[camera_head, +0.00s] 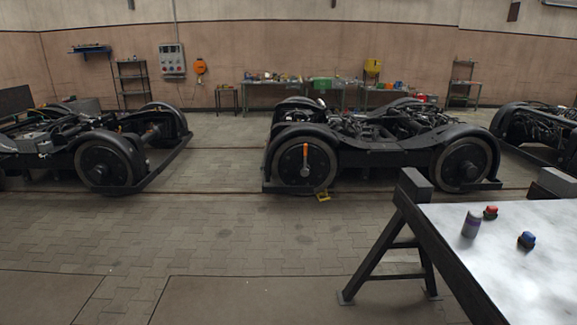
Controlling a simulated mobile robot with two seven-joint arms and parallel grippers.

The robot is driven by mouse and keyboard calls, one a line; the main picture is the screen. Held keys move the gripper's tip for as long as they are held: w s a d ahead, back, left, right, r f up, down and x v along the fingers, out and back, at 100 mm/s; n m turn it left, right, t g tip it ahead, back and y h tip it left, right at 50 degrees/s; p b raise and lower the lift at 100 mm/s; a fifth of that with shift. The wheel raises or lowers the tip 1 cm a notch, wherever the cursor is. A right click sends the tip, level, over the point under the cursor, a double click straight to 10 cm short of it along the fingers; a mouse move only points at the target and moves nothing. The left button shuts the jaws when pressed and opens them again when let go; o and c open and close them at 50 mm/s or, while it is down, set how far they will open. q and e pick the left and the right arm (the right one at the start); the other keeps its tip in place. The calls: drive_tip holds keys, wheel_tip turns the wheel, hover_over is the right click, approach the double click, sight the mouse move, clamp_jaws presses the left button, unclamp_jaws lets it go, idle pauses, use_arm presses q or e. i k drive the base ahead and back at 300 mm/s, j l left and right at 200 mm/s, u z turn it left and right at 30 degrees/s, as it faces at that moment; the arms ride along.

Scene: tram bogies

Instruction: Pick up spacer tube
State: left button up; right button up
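A grey-purple upright cylinder (471,224) stands on the pale top of a table (510,285) at the lower right. It may be the spacer tube, but it is too small to tell for sure. A small red-and-dark object (490,213) sits just behind and right of it. A small blue-and-dark object (526,240) sits to its right and nearer. Neither of my grippers is in view.
The table's dark trestle leg (372,258) stands on the paved floor. Black bogies stand left (105,160), centre (380,150) and right (535,130). A yellow chock (323,196) lies by the centre bogie's wheel. The floor (200,240) at front left is clear. Workbenches line the back wall.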

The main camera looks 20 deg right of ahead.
sight(474, 218)
drive_tip(key=i+l+z, duration=0.1)
drive_tip(key=i+z, duration=0.4)
drive_tip(key=i+j+z, duration=0.1)
drive_tip(key=i+z, duration=0.35)
drive_tip(key=i+j+z, duration=0.25)
drive_tip(key=i+z, duration=0.5)
drive_tip(key=z, duration=0.2)
drive_tip(key=i+j+z, duration=0.2)
drive_tip(key=z, duration=0.2)
drive_tip(key=i+j+z, duration=0.15)
drive_tip(key=z, duration=0.3)
drive_tip(key=i+j+z, duration=0.15)
drive_tip(key=j+z, duration=0.15)
drive_tip(key=z, duration=0.15)
